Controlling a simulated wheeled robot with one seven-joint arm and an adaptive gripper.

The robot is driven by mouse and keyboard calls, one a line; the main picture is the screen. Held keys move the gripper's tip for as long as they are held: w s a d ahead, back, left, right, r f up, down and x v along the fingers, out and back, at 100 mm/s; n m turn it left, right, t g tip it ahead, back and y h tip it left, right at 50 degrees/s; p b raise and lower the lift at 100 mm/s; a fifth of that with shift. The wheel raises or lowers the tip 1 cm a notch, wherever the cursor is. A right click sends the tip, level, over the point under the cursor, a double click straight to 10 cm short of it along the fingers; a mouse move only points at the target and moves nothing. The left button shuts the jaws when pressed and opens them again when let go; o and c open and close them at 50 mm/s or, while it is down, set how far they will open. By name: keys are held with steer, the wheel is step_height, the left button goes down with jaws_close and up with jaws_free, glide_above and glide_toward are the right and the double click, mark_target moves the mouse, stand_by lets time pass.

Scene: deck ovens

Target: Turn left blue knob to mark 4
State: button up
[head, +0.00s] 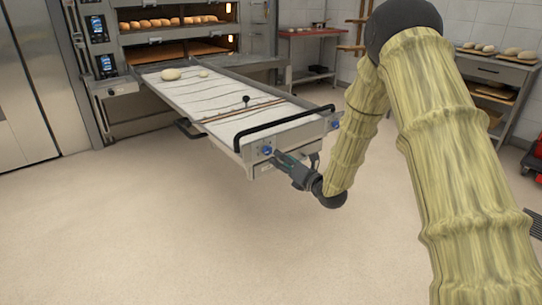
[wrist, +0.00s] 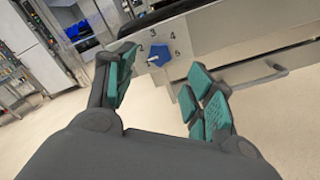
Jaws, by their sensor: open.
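The left blue knob (head: 267,150) is on the front panel of the long loader table, at its near left corner. In the wrist view the blue knob (wrist: 160,55) sits on a grey plate with numbers around it; 4 is at its upper right. A small pale line on the knob seems to point to the lower left, near the low numbers. My gripper (head: 282,159) is just right of and below the knob in the head view. In the wrist view my gripper (wrist: 158,75) is open and empty, its green-padded fingers spread, with the knob showing between and beyond the tips.
The loader table (head: 215,105) carries two dough pieces and a black handlebar (head: 285,124) above the panel. A second blue knob (head: 334,125) is at the panel's right end. The deck oven (head: 175,30) stands behind. The floor in front is clear.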

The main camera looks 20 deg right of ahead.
mark_target(269, 152)
steer(key=b+x, duration=0.1)
steer(key=x, duration=0.6)
steer(key=shift+w+f, duration=0.1)
steer(key=shift+w, duration=0.05)
steer(key=shift+c, duration=0.2)
steer(key=c, duration=1)
